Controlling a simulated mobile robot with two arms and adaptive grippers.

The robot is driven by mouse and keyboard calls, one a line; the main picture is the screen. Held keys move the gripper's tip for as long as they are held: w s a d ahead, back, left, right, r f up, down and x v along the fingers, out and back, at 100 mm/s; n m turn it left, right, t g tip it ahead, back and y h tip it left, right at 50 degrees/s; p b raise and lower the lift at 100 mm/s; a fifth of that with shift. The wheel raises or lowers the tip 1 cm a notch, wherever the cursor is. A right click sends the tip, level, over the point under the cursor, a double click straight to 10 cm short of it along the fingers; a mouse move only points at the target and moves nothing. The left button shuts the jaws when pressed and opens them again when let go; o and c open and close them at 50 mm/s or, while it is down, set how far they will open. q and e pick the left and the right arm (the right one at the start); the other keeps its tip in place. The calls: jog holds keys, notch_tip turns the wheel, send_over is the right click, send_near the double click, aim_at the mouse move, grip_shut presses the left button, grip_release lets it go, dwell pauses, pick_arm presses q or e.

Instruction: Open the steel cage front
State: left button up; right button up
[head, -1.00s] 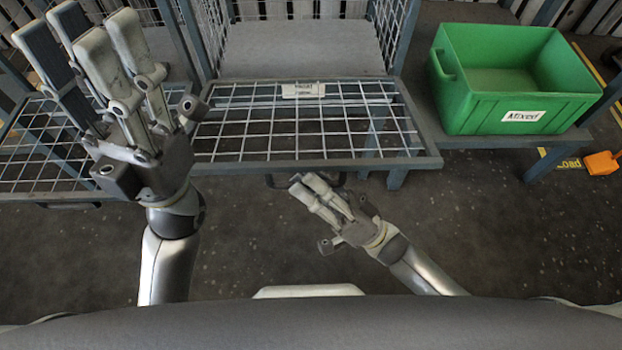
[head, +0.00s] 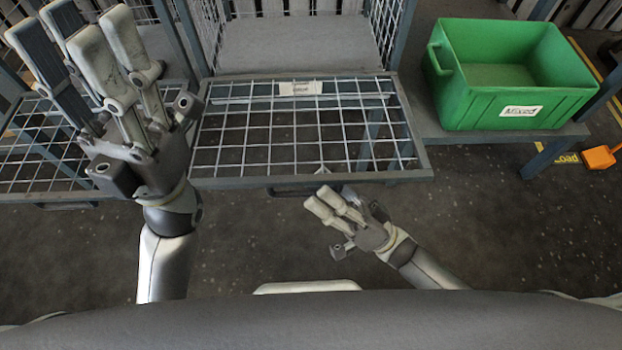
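The steel cage front (head: 345,134) is a wire-mesh panel in a grey frame, folded down toward me at the middle of the head view. A white label (head: 300,88) is near its far edge. Its dark handle (head: 290,192) is under the near edge. My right gripper (head: 325,204) is just below and right of the handle, seemingly apart from it. It is empty and looks open, its fingers extended. My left gripper (head: 85,45) is raised at the left with its fingers up and spread, open and empty. It hides part of the area behind it.
A green bin (head: 515,105) labelled Mixed stands on a low bench (head: 450,135) at the right. Another mesh panel (head: 45,165) lies at the left, partly behind my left arm. An orange object (head: 598,157) is on the floor at far right. The near floor is clear.

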jog(key=v, duration=0.8)
jog(key=shift+s+d, duration=0.15)
jog(key=shift+s, duration=0.1)
jog(key=shift+f, duration=0.1)
